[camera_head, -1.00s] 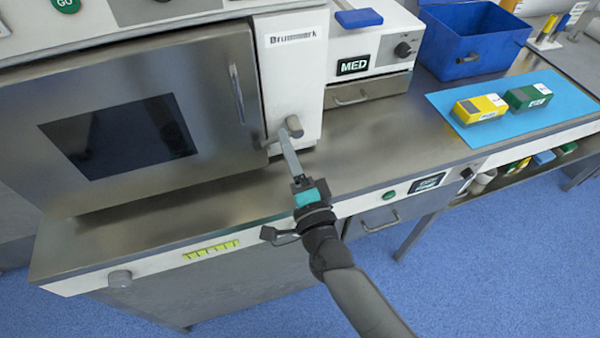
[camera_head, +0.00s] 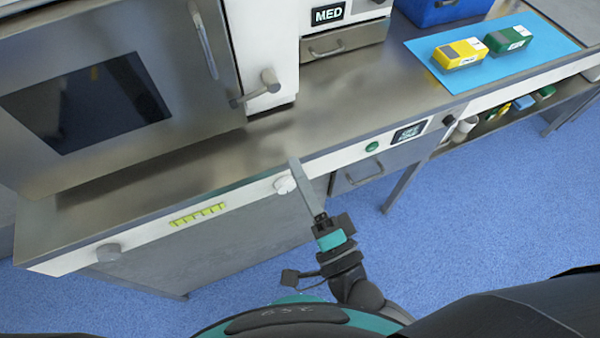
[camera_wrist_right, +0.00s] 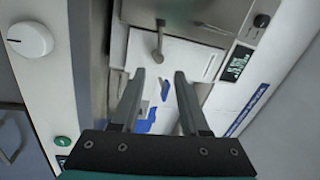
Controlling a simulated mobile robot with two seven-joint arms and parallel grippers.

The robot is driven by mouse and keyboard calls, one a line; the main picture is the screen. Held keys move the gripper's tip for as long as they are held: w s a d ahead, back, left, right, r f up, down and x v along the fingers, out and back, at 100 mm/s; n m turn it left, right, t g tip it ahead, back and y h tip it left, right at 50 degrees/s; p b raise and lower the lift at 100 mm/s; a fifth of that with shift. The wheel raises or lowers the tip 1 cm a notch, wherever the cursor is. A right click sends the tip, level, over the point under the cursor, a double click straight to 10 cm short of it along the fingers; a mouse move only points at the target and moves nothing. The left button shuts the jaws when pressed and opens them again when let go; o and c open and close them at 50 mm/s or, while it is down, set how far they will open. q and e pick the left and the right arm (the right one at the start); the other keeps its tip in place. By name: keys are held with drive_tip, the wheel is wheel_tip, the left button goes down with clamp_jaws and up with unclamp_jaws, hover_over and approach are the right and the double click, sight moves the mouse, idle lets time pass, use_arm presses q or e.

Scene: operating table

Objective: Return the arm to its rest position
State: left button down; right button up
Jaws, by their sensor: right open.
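My right gripper (camera_head: 297,165) is in front of the counter's front edge in the head view, its long fingers pointing up and away, close to a white knob on the front panel. In the right wrist view its two fingers (camera_wrist_right: 160,78) stand apart with nothing held between them. My right arm comes in from the bottom of the head view, bent low near my body. My left gripper is not in view.
The steel counter (camera_head: 340,110) carries a closed cabinet with a dark window (camera_head: 90,105). A latch handle (camera_head: 268,80) sticks out beside it. A yellow box (camera_head: 460,53) and a green box (camera_head: 507,39) lie on a blue mat (camera_head: 432,65). Blue floor (camera_head: 480,220) is free at the right.

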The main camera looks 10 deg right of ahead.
idle(0.4)
drive_tip(key=s+d+f+n+g+h+b, duration=0.1)
drive_tip(key=d+f+n+g, duration=0.15)
drive_tip(key=f, duration=0.85)
drive_tip(key=s+d+f+n+g+h, duration=0.15)
drive_tip(key=f+n+g, duration=0.25)
drive_tip(key=f, duration=0.6)
drive_tip(key=s+d+f+n+g+h+b, duration=0.1)
drive_tip(key=s+d+f+n+g, duration=0.15)
drive_tip(key=f, duration=0.85)
drive_tip(key=s+d+f+n+g+h, duration=0.1)
drive_tip(key=s+d+f+n+g, duration=0.1)
drive_tip(key=s+f, duration=0.3)
drive_tip(key=s+d+f+n+g+h, duration=0.1)
drive_tip(key=s+d+f+g, duration=0.3)
drive_tip(key=s, duration=0.4)
drive_tip(key=s+d+f+n+g+h+b, duration=0.1)
drive_tip(key=s+d+f+n+g, duration=0.1)
drive_tip(key=s+f, duration=0.4)
drive_tip(key=shift+s+d+f+n+g, duration=0.25)
drive_tip(key=shift+s+d+g, duration=0.25)
drive_tip(key=shift+s+d, duration=0.3)
